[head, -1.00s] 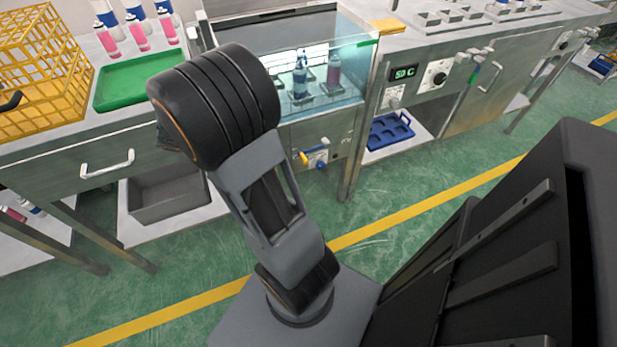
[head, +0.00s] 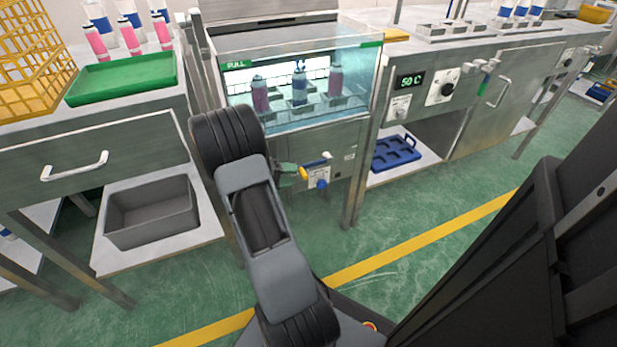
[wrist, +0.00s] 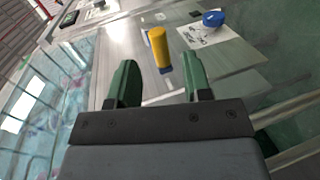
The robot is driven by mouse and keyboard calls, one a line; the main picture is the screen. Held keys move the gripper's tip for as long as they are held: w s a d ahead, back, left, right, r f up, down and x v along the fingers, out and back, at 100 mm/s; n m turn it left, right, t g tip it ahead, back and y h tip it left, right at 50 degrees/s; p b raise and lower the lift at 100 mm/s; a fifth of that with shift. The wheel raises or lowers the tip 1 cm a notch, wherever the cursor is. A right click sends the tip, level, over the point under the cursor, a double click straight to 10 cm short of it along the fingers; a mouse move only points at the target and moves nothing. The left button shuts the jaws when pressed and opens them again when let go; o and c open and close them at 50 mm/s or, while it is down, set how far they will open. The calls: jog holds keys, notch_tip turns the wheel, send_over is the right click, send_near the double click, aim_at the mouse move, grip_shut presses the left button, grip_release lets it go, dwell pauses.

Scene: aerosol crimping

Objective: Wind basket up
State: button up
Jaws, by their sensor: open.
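The water tank (head: 300,112) has glass walls and a steel front. A basket (head: 345,102) inside it holds a blue can (head: 299,84) between two pinkish cans (head: 260,95) (head: 335,80). A crank with a yellow grip (head: 300,173) and a blue arm (head: 316,162) sits on the front panel. My gripper (head: 290,172) has green fingers and is open just left of the yellow grip. In the wrist view, the yellow grip (wrist: 160,50) stands between and slightly beyond the fingertips of my gripper (wrist: 159,66); I see no contact.
A blue knob (head: 321,184) on a white plate sits just below the crank; it also shows in the wrist view (wrist: 213,18). A green tray (head: 125,78) and a yellow wire crate (head: 35,65) stand on the left bench. A steel leg (head: 355,190) stands right of the panel.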

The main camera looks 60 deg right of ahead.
aim_at(301, 174)
jog(key=b+x, duration=0.1)
jog(key=x, duration=0.6)
jog(key=shift+b, duration=0.3)
jog(key=shift+c, duration=0.2)
grip_shut()
jog(key=shift+a, duration=0.1)
